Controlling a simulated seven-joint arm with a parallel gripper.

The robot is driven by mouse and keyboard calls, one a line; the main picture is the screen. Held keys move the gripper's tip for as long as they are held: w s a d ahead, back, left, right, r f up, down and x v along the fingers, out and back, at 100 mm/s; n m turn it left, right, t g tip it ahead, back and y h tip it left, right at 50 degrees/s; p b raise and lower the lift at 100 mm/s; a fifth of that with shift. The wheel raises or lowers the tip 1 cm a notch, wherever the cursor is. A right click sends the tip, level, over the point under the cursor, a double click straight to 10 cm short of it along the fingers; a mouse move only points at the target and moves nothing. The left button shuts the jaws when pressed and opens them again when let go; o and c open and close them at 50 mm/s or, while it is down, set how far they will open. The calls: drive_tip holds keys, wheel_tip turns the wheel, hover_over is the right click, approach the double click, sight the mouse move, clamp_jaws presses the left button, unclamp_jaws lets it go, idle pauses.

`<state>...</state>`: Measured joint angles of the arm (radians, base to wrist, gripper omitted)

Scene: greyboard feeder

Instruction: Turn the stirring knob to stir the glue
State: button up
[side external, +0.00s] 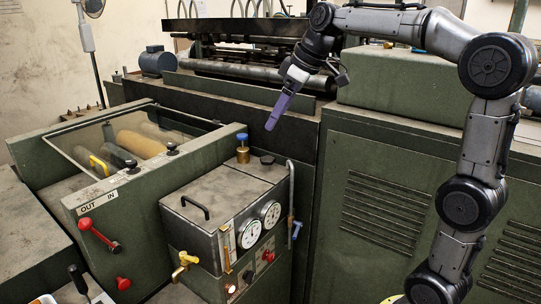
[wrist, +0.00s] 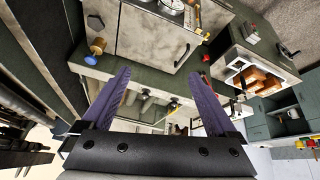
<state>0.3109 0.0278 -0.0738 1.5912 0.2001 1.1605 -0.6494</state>
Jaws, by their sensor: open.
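The grey metal glue box (side external: 225,200) with two dial gauges stands at the middle front of the side view. At its back edge is a brass fitting with a blue top knob (side external: 242,138). A low black knob (side external: 267,159) sits beside it at the back right corner. I cannot tell for sure which is the stirring knob. In the wrist view the blue knob (wrist: 97,46) is at the upper left, outside my fingers. My gripper (side external: 270,124) has purple fingers and is above and right of both knobs, touching nothing. In the wrist view the gripper (wrist: 156,78) is open and empty.
The box lid has a black handle (side external: 195,207). A hooked pipe (side external: 291,195) rises at its right edge. A brass tap (side external: 184,262) is at the front. Left are rollers (side external: 140,145) under a clear cover and a red lever (side external: 98,234). A green cabinet (side external: 380,200) stands right.

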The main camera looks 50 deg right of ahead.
drive_tip(key=w+d+f, duration=0.4)
drive_tip(key=w+d, duration=0.4)
drive_tip(key=d, duration=0.2)
drive_tip(key=m, duration=0.1)
approach(268, 159)
drive_tip(key=shift+g, duration=0.4)
drive_tip(key=x, duration=0.8)
drive_tip(key=shift+w+d+r, duration=0.15)
drive_tip(key=shift+w+d, duration=0.05)
drive_tip(key=shift+w, duration=0.15)
drive_tip(key=c, duration=1.4)
drive_tip(key=shift+o, duration=0.2)
drive_tip(key=shift+m, duration=0.3)
